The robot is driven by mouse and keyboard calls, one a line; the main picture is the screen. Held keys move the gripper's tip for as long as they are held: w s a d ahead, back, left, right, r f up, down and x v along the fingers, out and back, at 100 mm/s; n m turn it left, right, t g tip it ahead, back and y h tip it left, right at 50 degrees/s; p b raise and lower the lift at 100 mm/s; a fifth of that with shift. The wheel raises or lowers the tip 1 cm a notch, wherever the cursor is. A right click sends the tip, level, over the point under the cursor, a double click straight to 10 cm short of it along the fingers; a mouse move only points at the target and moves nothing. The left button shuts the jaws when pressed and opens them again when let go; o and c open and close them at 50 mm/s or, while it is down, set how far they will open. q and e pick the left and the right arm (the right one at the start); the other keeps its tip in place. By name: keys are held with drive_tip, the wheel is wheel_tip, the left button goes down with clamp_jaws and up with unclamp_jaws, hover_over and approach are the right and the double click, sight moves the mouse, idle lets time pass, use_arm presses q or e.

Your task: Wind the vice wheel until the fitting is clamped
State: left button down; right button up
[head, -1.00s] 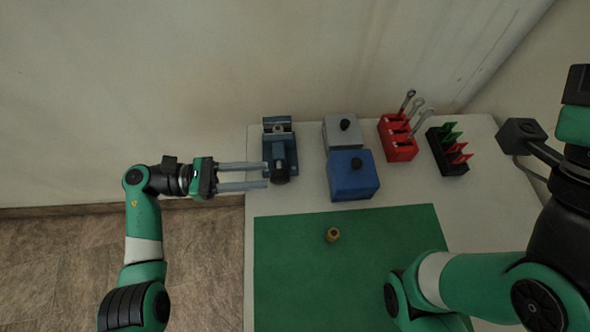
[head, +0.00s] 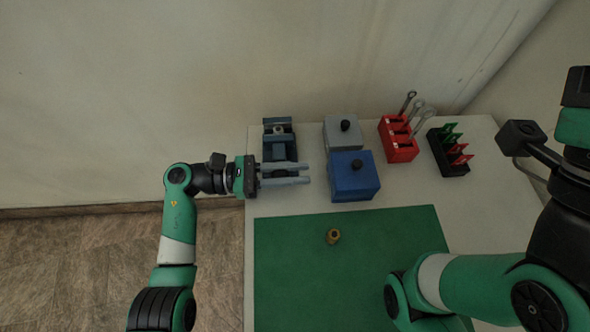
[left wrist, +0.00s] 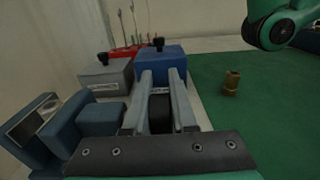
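The blue-grey vice (head: 268,152) stands at the back left of the table; it also shows at the left of the left wrist view (left wrist: 101,120). A small pale round thing (head: 279,129) is between its jaws, too small to identify surely. My left gripper (head: 307,174) reaches across the vice's front end from the left. In the left wrist view, the dark wheel (left wrist: 160,116) lies between my two fingers, which appear to touch it on both sides. A brass fitting (head: 333,237) stands on the green mat. My right gripper is not in view.
A blue box (head: 353,182) with a black knob stands close right of my left fingertips. A grey box (head: 342,134) is behind it. A red wrench rack (head: 399,148) and a black rack (head: 449,160) stand further right. The green mat (head: 290,280) is mostly clear.

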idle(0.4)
use_arm(q)
drive_tip(key=y+p, duration=0.3)
drive_tip(key=y, duration=0.1)
drive_tip(key=shift+d+f, duration=0.2)
drive_tip(key=shift+f, duration=0.1)
drive_tip(key=shift+f+y+p, duration=0.3)
drive_tip(key=shift+y+p, duration=0.3)
drive_tip(key=shift+y, duration=0.15)
drive_tip(key=shift+f+y+p, duration=0.3)
drive_tip(key=shift+y+p, duration=0.3)
drive_tip(key=shift+y, duration=0.15)
drive_tip(key=shift+w, duration=0.1)
drive_tip(key=c, duration=1)
unclamp_jaws()
drive_tip(key=shift+f, duration=0.1)
drive_tip(key=w+p+v, duration=0.1)
drive_tip(key=p+v, duration=0.2)
drive_tip(key=v, duration=0.8)
drive_tip(key=shift+s+a+r, duration=0.2)
drive_tip(key=shift+s+a, duration=0.1)
drive_tip(key=shift+s, duration=0.2)
